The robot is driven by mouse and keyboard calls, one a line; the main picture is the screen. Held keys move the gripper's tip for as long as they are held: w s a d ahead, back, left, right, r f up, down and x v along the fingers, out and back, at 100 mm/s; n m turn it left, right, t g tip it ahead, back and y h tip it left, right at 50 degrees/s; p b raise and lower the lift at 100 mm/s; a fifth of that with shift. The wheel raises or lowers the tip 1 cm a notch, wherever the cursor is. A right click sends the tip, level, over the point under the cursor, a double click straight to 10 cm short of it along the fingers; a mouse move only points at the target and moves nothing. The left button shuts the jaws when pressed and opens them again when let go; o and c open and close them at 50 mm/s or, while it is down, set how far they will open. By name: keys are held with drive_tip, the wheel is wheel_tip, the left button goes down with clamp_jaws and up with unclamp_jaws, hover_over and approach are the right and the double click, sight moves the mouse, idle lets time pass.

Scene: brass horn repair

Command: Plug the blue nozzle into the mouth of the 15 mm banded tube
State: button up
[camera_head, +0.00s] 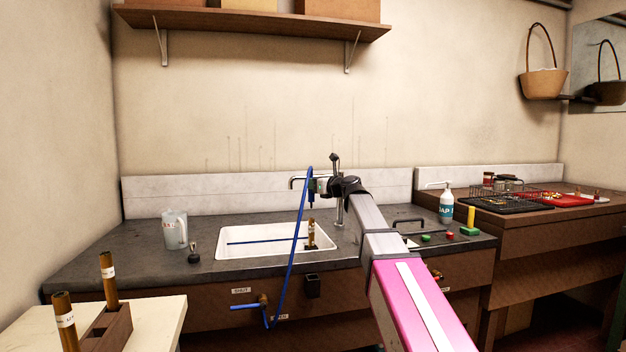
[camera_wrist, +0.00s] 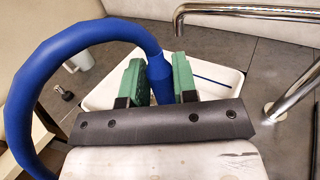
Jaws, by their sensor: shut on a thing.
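My gripper (camera_head: 322,187) is above the sink. In the wrist view its green finger pads (camera_wrist: 157,85) are shut on the blue nozzle (camera_wrist: 160,77), at the end of a thick blue hose (camera_wrist: 30,100). In the head view the hose (camera_head: 291,250) arcs down from the gripper to a brass valve (camera_head: 264,300) on the counter front. A brass tube with a pale band (camera_head: 311,234) stands upright in the sink, below the gripper and apart from it. Its marking is too small to read. The wrist view does not show this tube.
A white sink (camera_head: 225,249) with a chrome faucet (camera_wrist: 292,100) is set in the dark counter. A jug (camera_head: 174,230) stands left of it. Two labelled brass tubes (camera_head: 66,322) (camera_head: 108,280) stand in a wooden block (camera_head: 110,330) at lower left. A soap bottle (camera_head: 446,205) is at right.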

sight(313, 200)
drive_tip(key=shift+f, duration=1.35)
drive_tip(key=shift+f, duration=1.8)
idle(0.6)
drive_tip(key=o, duration=1)
drive_tip(key=v, duration=1.1)
